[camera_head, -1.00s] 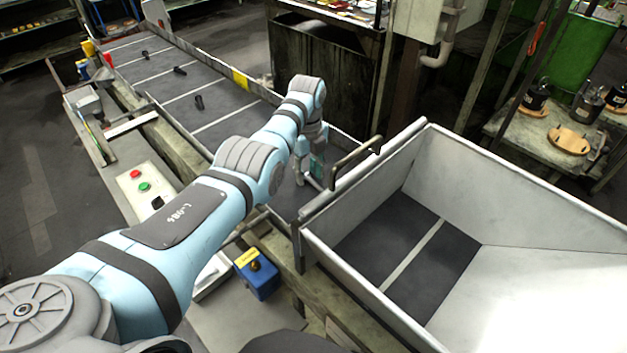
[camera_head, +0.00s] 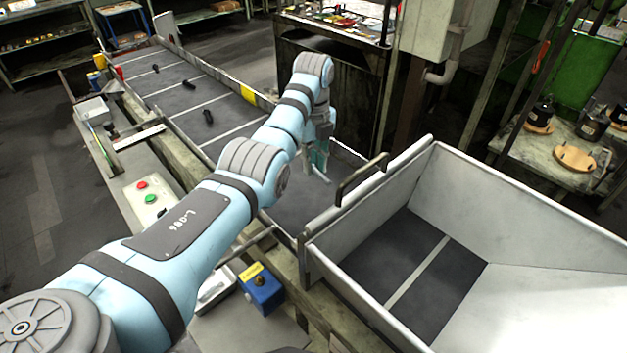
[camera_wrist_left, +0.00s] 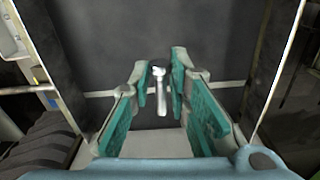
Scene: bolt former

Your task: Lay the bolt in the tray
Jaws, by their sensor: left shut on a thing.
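My left gripper (camera_head: 318,172) hangs above the near end of the conveyor bed, left of the large bin. In the left wrist view its teal-padded fingers (camera_wrist_left: 161,72) are shut on a bright, silvery bolt (camera_wrist_left: 161,95). The bolt lies lengthwise between the pads, with its wider end toward the fingertips. In the head view I cannot make out the bolt clearly at the fingers. A small shallow pale tray (camera_head: 213,291) sits left of the blue box, partly hidden behind my left arm. My right gripper is not in view.
The large grey bin (camera_head: 535,205) with sloping walls and a raised handle (camera_head: 362,178) stands at the right. Dark pieces (camera_head: 208,117) lie on the conveyor (camera_head: 172,103). A blue box (camera_head: 262,289) and a button panel (camera_head: 148,196) stand along the near side.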

